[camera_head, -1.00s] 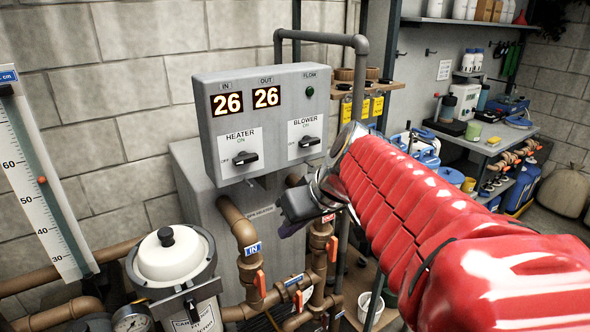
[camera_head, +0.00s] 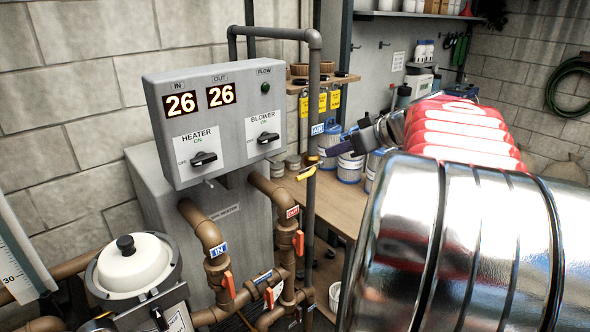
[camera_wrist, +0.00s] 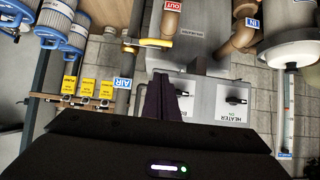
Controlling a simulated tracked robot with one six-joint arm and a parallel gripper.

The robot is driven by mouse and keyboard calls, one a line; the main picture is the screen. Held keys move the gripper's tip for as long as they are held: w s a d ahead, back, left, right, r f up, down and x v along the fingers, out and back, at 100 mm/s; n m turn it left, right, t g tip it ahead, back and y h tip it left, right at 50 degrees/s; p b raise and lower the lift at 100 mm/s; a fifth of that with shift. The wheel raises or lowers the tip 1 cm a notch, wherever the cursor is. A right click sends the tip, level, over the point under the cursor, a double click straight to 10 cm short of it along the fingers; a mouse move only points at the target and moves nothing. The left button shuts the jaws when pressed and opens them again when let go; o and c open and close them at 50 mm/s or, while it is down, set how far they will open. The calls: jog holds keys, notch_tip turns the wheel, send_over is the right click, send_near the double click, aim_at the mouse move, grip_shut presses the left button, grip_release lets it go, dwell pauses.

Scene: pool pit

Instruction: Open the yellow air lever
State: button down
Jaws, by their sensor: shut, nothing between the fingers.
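The yellow air lever (camera_head: 306,174) is on the grey vertical pipe (camera_head: 314,100), just below the blue AIR label (camera_head: 324,128). In the wrist view the lever (camera_wrist: 152,43) sticks out sideways from the pipe, across its line. My gripper (camera_head: 328,151) is in front of the shelf area, right of the pipe and slightly above the lever in the head view. Its dark fingers are shut and empty. In the wrist view the fingers (camera_wrist: 162,80) point toward the lever, with a gap showing between them. No contact shows.
The grey control box (camera_head: 210,115) with heater and blower knobs stands left of the pipe. Brown pipes with orange handles (camera_head: 228,284) lie below it. Yellow tags (camera_head: 322,103) hang above.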

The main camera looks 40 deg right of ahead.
jog(key=shift+w+f, duration=0.1)
send_near(309, 170)
jog(key=w+a+r, duration=0.2)
jog(key=w+a, duration=0.1)
jog(key=a, duration=0.1)
jog(key=f, duration=0.4)
jog(key=shift+w+f, duration=0.1)
jog(key=shift+w, duration=0.2)
jog(key=shift+a, duration=0.15)
jog(key=shift+w, duration=0.1)
